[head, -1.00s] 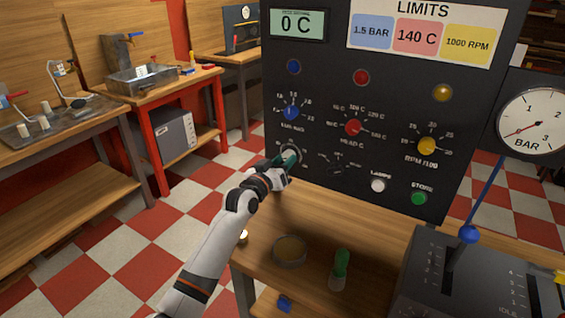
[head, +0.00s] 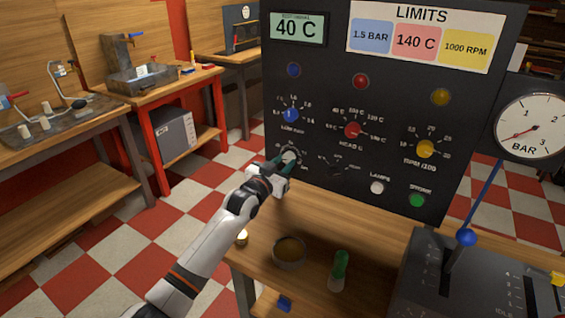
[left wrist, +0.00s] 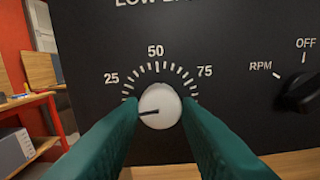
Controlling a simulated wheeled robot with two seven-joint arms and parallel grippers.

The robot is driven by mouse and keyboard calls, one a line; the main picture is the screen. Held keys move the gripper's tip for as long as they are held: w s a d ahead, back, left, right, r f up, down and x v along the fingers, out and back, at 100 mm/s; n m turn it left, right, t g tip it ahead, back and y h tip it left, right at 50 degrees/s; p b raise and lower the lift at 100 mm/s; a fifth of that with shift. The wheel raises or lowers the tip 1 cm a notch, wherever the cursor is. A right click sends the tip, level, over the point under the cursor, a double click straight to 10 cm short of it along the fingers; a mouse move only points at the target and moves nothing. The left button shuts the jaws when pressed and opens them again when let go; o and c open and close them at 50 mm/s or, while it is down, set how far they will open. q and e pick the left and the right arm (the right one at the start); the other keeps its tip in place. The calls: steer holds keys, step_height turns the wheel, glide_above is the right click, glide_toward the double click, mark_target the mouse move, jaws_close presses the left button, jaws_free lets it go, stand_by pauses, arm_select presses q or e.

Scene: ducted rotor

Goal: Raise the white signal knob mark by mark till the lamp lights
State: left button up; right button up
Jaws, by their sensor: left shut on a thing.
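The white signal knob (left wrist: 160,103) sits low on the dark panel inside a ring of marks labelled 25, 50 and 75. Its black pointer line points left and slightly down, below the 25 mark. My left gripper (head: 287,161) is shut on the knob, with a green finger on each side of it. In the head view the white knob (head: 290,156) is partly hidden by the fingers. The blue lamp (head: 293,70), red lamp (head: 360,81) and yellow lamp (head: 441,97) look dark. The display (head: 297,28) reads 40 C. My right gripper is not in view.
Blue (head: 291,114), red (head: 352,130) and yellow (head: 425,148) knobs sit above. A black selector knob (left wrist: 300,92) is at right. White (head: 377,187) and green (head: 417,200) buttons are lower right. A round dish (head: 289,252) and green-topped item (head: 340,268) stand on the bench.

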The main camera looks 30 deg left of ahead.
arm_select(q)
steer(key=shift+m+p, duration=0.3)
steer(key=shift+m, duration=0.9)
steer(key=o, duration=1)
steer(key=shift+c, duration=0.2)
steer(key=shift+s, duration=0.1)
steer(key=shift+s+f, duration=0.1)
steer(key=shift+s, duration=0.25)
steer(key=s, duration=1.1)
steer(key=shift+a+b, duration=0.2)
steer(key=shift+b, duration=0.2)
